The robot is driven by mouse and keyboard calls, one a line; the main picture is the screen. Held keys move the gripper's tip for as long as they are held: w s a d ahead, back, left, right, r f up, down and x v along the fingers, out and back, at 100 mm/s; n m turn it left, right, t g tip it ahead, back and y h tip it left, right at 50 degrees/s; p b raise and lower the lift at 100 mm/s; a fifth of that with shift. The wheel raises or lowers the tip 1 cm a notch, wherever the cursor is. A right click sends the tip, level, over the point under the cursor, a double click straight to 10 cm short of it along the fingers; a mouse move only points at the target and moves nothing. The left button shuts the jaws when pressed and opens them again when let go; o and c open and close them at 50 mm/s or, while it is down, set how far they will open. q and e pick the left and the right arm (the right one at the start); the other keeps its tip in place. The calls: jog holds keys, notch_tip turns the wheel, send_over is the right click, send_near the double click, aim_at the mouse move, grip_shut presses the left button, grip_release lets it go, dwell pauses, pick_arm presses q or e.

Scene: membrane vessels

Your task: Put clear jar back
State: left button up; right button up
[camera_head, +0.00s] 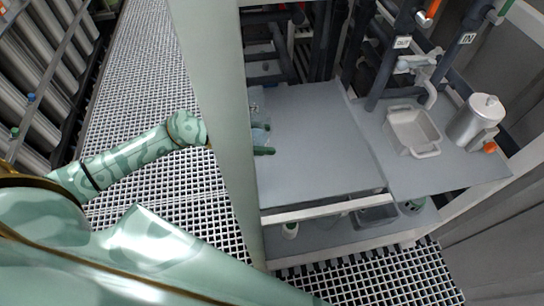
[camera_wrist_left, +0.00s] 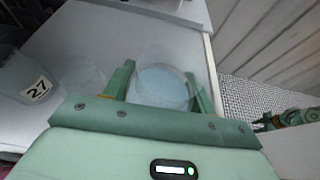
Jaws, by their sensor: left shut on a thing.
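The clear jar (camera_wrist_left: 163,88) is see-through with a pale blue round base. In the left wrist view it sits between the two green fingers of my left gripper (camera_wrist_left: 160,74), which is shut on it. In the head view my left gripper (camera_head: 267,139) reaches past the pale post, its fingers over the left edge of the grey worktop (camera_head: 318,150). The post hides most of the hand there, and the held jar is hard to make out. I cannot tell whether the jar touches the surface.
Other clear vessels stand left of the held jar, one labelled 27 (camera_wrist_left: 37,90). The upright post (camera_head: 215,100) stands close to my left arm. The worktop's middle is bare. A white tray (camera_head: 412,132) and metal pitcher (camera_head: 473,122) stand right. A lower shelf holds a grey bin (camera_head: 376,215).

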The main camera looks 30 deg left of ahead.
aim_at(272, 165)
pick_arm(q)
jog(key=d+f, duration=0.2)
jog(key=f, duration=0.1)
jog(key=shift+d, duration=0.15)
jog(key=f, duration=0.1)
jog(key=f+b, duration=0.1)
jog(key=f, duration=0.2)
jog(key=shift+d+b, duration=0.35)
jog(key=shift+b, duration=0.05)
jog(key=shift+r, duration=0.1)
jog(key=o, duration=0.7)
jog(key=shift+f, duration=0.2)
jog(key=o, duration=0.5)
jog(key=shift+c, duration=0.2)
jog(key=shift+r, duration=0.1)
